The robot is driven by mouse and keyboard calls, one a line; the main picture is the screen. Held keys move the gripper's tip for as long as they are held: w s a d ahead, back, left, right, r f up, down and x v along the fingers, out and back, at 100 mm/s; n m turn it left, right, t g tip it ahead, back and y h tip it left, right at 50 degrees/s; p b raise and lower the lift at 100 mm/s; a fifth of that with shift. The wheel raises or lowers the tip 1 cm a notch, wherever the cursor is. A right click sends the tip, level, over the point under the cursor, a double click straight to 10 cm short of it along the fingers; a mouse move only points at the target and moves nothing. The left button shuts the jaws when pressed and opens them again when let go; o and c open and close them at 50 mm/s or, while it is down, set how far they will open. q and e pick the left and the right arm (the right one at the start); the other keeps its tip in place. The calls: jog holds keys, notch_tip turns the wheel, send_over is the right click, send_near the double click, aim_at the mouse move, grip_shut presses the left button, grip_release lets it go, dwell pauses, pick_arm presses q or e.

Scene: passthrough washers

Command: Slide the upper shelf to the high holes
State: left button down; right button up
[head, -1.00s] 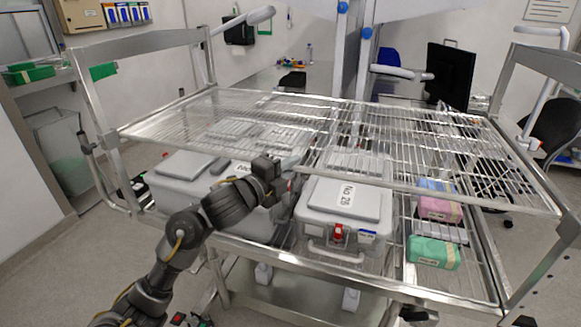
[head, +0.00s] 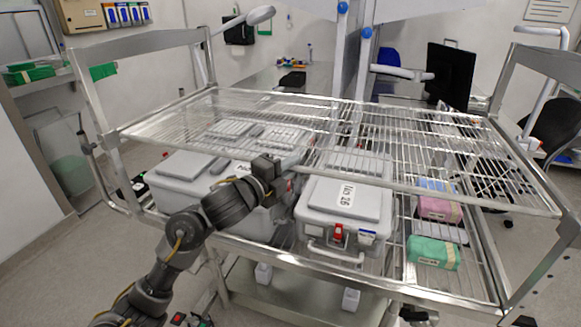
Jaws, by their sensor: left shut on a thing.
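The upper shelf (head: 400,150) is a wire rack in a metal frame, spanning the cart between its left and right end frames, above the boxes. My left gripper (head: 284,165) reaches in from the lower left to the shelf's front edge near its middle. It is shut on the shelf there; the fingertips are partly hidden against the wires. The left upright (head: 90,100) and right upright (head: 561,240) of the cart stand at the shelf's ends. Holes show faintly in the right upright. My right gripper is not in view.
Two grey lidded boxes, a left one (head: 181,167) and a front one (head: 325,199), stand on the lower level under the shelf. A pink pack (head: 438,209) and a green pack (head: 433,252) lie to their right. A monitor (head: 450,75) stands behind.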

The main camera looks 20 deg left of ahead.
pick_arm(q)
notch_tip(320, 180, up, 7)
jog(key=p, duration=0.5)
jog(key=shift+a+f, duration=0.1)
jog(key=c, duration=1.5)
grip_release()
jog(key=shift+o, duration=0.5)
jog(key=shift+f, duration=0.1)
